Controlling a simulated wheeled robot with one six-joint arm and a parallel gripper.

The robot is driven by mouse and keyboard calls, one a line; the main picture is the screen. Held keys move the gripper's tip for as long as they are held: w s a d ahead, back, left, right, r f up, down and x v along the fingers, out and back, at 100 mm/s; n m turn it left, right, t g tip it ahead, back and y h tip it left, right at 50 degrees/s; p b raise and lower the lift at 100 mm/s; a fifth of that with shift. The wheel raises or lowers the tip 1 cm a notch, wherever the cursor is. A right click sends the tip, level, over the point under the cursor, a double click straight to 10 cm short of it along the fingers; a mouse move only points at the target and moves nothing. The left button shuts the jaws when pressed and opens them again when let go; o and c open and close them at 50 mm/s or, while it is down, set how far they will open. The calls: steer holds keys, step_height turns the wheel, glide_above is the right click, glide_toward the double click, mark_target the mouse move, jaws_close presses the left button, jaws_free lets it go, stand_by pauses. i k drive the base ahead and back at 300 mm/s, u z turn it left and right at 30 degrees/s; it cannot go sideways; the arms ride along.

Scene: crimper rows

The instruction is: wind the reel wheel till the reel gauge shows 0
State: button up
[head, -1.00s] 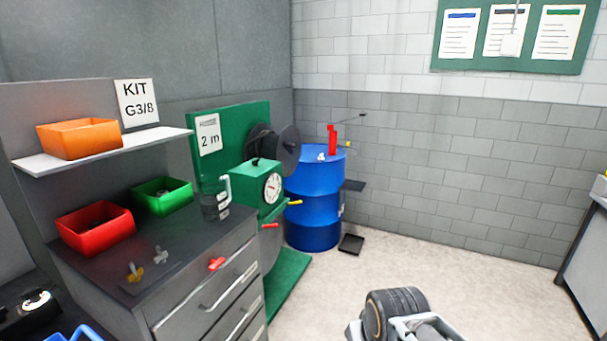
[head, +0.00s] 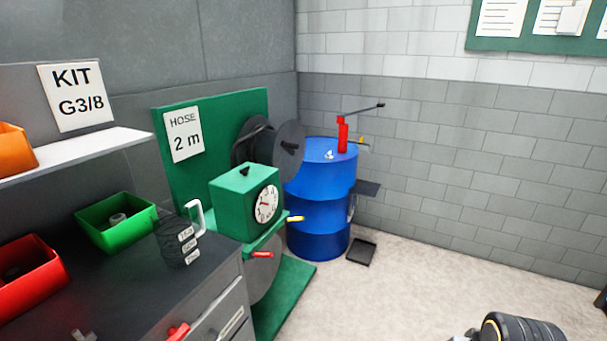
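The reel gauge (head: 266,204) is a round white dial on the front of a green box (head: 234,200). Its marks are too small for me to read a value. Behind the box is a dark hose reel (head: 289,147), mounted at a green panel (head: 215,100) with a sign reading "HOSE 2 m". Below the box a grey disc (head: 264,280) is partly hidden by the cabinet; I cannot tell whether it is the reel wheel. A red handle (head: 263,254) and a yellow handle (head: 296,219) stick out near it.
The floor (head: 400,290) at centre right is clear.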

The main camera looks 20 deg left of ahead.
mark_target(287, 150)
steer(key=u, duration=0.45)
steer(key=i, duration=1.05)
steer(key=u, duration=1)
steer(key=k, duration=0.35)
steer(key=z, duration=1.25)
steer(key=i, duration=0.7)
steer(key=u, duration=0.7)
steer(key=i, duration=0.5)
steer(key=u, duration=0.6)
